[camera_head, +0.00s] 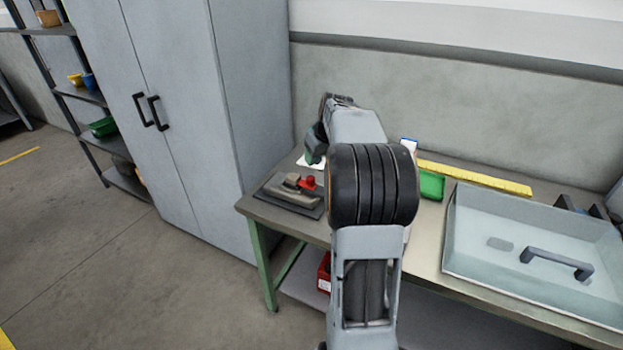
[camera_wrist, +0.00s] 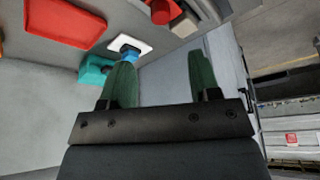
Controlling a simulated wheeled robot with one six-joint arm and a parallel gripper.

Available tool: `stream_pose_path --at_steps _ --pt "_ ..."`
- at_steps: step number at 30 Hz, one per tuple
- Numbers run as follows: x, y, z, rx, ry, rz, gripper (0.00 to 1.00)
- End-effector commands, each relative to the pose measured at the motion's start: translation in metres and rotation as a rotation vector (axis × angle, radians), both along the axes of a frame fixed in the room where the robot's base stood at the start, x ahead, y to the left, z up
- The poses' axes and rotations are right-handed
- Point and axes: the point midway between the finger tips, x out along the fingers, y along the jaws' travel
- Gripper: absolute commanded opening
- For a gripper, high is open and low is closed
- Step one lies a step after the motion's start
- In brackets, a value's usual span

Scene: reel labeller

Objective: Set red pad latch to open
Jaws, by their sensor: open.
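A grey clamp-like device (camera_head: 288,190) lies on a dark plate at the left end of the workbench. A small red part (camera_head: 307,183) sits on its right side; I take this for the red pad latch, but its setting is too small to tell. In the wrist view a red rounded part (camera_wrist: 160,10) shows at the top edge beside a beige block (camera_wrist: 184,25), perhaps the same device. My gripper (camera_wrist: 163,80) is open and empty, its two green fingers apart. In the head view it is partly hidden by my arm, behind the device.
The workbench (camera_head: 262,208) also bears a green tray (camera_head: 431,186), a yellow ruler (camera_head: 475,177) and a clear cover with a handle (camera_head: 480,225) at right. A tall grey cabinet (camera_head: 180,110) stands left. A teal object (camera_wrist: 95,69) is near my left finger.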

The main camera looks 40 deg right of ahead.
Motion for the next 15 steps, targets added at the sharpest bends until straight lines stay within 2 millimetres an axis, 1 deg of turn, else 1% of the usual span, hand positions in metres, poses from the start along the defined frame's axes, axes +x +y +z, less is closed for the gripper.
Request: stream_pose_path --at_steps 1,9,15 --pt "0.003 0.000 -0.010 0.003 0.005 0.001 0.57" --pt "0.023 -0.001 -0.058 0.004 0.005 0.000 0.57" --pt "0.035 -0.002 -0.087 0.002 0.004 0.001 0.57"
